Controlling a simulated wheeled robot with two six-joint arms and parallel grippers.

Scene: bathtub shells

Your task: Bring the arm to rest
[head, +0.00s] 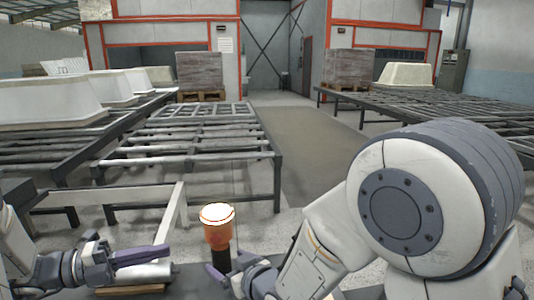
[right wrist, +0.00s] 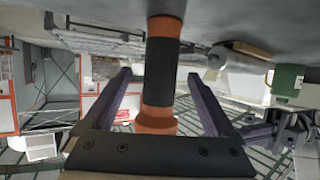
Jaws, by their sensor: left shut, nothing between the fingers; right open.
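My right gripper (head: 232,272) is low in the middle of the head view, its purple fingers apart. An upright orange and black cylinder with a pale, bright top (head: 218,226) stands at it. In the right wrist view the cylinder (right wrist: 161,72) runs between the open fingers of the gripper (right wrist: 158,78), with gaps on both sides. My left gripper (head: 165,255) is at lower left in the head view, shut and empty, pointing right. It also shows at the right side of the right wrist view (right wrist: 275,128).
A grey work surface (head: 190,280) lies under both grippers; a pale roll-like item (head: 145,273) is by the left one. Metal racks (head: 195,140) stand beyond, with white tub shells (head: 45,100) at left and another (head: 405,75) at right. A clear floor aisle (head: 310,140) runs between.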

